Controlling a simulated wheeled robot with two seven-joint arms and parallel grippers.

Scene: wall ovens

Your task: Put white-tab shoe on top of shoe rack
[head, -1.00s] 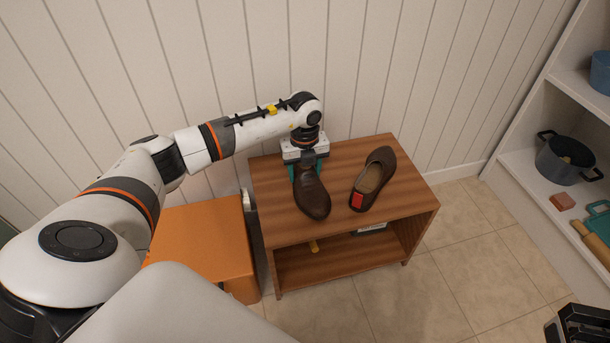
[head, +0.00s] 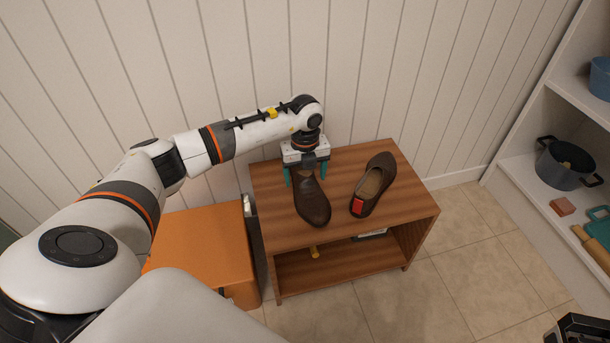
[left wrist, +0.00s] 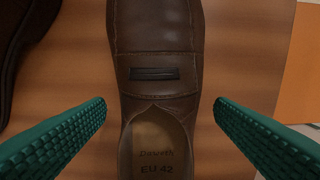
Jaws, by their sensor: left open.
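A dark brown shoe (head: 313,203) lies on the top board of the wooden shoe rack (head: 345,233), toe to the front. My left gripper (head: 306,178) is open above its heel end, with one teal finger on each side. In the left wrist view, gaps show between the shoe (left wrist: 160,55) and both fingertips (left wrist: 160,103). Its insole reads "EU 42". The heel tab is hidden, so I cannot tell its colour. A second brown shoe (head: 376,180) with a red heel tab lies to the right, apart from the first. A dark part at the lower right corner may be my right gripper (head: 583,329).
An orange cabinet (head: 205,245) stands left of the rack. The rack's lower shelf (head: 345,268) holds small items. White shelving (head: 520,170) at the right holds a dark pot (head: 563,165) and other kitchenware. Tiled floor is free in front.

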